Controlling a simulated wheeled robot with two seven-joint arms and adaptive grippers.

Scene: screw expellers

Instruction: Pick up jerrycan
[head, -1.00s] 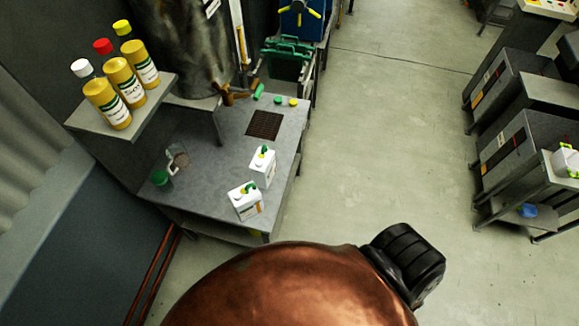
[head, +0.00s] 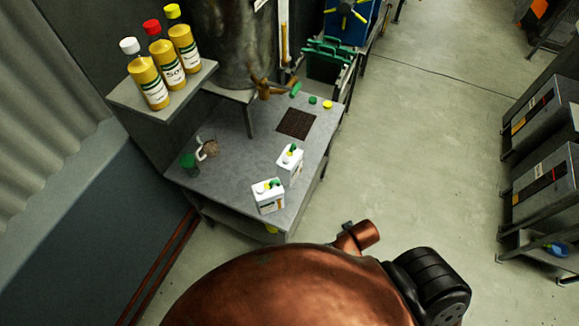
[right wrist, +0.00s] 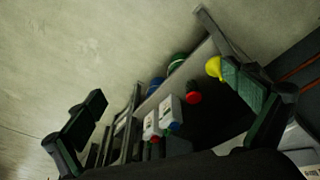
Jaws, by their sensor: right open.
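Two white jerrycans with green and yellow tops stand on the grey metal table in the head view. One jerrycan (head: 268,197) is nearer the front edge, and the other jerrycan (head: 290,166) is just behind it to the right. My right gripper (right wrist: 164,86) shows in the right wrist view with its two dark fingers wide apart and nothing held between them. Beyond the fingers, that view shows two white containers (right wrist: 161,121) with red and blue parts; I cannot tell whether they are the same jerrycans. My left gripper is not in view.
The grey table (head: 235,150) also bears a dark grate (head: 296,123), a green-lidded jar (head: 189,165) and small caps. Several yellow bottles stand on a wall shelf (head: 190,88). Clear floor (head: 420,150) lies right of the table, with dark machines (head: 540,185) beyond.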

